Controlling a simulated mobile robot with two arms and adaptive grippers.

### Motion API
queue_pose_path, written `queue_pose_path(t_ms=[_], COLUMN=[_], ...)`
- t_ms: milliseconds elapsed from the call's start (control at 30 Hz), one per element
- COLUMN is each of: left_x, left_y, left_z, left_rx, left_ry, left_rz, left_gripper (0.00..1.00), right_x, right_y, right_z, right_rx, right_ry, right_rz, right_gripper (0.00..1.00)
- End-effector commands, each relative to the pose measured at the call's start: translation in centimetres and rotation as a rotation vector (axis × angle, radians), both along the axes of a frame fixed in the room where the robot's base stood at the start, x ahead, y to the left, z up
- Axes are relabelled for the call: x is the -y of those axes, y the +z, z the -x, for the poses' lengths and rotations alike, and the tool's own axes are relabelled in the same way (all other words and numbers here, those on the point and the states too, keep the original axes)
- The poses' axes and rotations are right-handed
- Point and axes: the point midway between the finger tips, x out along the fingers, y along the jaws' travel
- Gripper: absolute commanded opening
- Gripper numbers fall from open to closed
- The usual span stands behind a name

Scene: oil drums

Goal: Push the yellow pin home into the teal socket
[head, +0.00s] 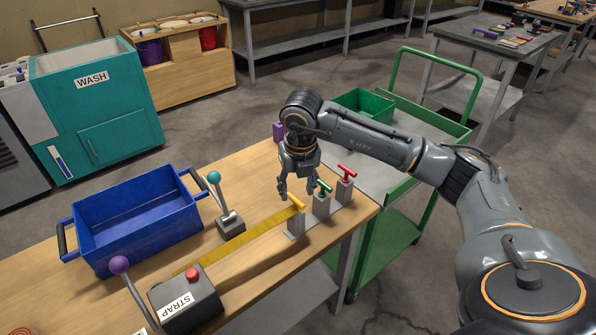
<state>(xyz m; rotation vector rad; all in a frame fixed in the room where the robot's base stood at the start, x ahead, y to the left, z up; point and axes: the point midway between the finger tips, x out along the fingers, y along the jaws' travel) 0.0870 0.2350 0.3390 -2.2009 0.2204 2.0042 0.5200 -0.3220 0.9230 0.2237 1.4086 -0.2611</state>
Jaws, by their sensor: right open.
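The yellow pin (297,202) has a T-shaped handle and stands in a grey block (296,224) near the front right edge of the wooden bench. My right gripper (296,190) points down just above and behind the yellow handle, open, with nothing seen between its fingers. I cannot tell whether a finger touches the pin. I cannot make out a teal socket; the only teal part on the bench is the round knob of a lever (214,178). My left gripper is out of view.
Green (324,187) and red (346,171) pins stand in similar blocks to the right. A yellow strap (235,242) runs to the STRAP box (186,300). A blue bin (138,222) stands left. A green cart (397,205) adjoins the bench's right end.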

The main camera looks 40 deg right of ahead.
Motion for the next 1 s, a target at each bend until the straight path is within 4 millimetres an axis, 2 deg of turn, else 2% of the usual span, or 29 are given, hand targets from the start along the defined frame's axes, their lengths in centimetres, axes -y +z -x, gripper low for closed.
queue_pose_path(t_ms=[100, 333, 500, 767, 1000], left_x=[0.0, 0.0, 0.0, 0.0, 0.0], left_y=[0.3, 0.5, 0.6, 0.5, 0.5], left_z=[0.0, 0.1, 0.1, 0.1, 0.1], left_rx=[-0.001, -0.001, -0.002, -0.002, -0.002], left_ry=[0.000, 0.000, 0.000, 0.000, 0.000], left_rz=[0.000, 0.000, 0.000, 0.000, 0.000], left_gripper=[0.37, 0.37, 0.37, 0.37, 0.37], right_x=[0.1, 0.2, 0.2, 0.2, 0.2], right_y=[-2.3, -5.3, -6.0, -6.1, -6.1], right_z=[-0.2, -0.7, -0.9, -0.9, -0.9], right_rx=[-0.004, -0.002, 0.000, 0.000, 0.000], right_ry=[0.000, 0.000, 0.002, 0.002, 0.002], right_rz=[-0.001, 0.000, -0.001, -0.001, -0.001], right_gripper=[0.48, 0.48, 0.48, 0.48, 0.00])
